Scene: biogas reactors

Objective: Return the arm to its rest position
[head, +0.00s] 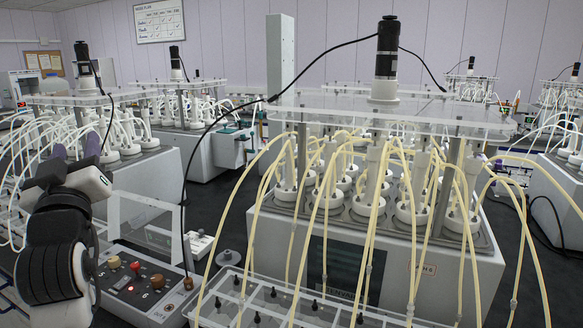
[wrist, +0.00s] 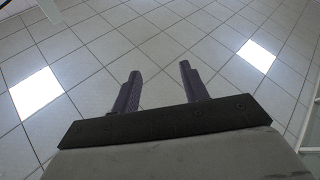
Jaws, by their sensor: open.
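My gripper (wrist: 160,82) shows in the wrist view with its two dark purple fingers apart and nothing between them. The arm is in front of the left-hand reactor unit and beside the control box. The joints lower down are partly cut off by the frame's bottom edge.
A large reactor unit (head: 385,262) with several yellowish tubes fills the centre right. A control box (head: 140,290) with knobs and a clear raised cover (head: 135,222) stands close to my arm. A clear rack (head: 290,306) is in front. More reactor units stand behind.

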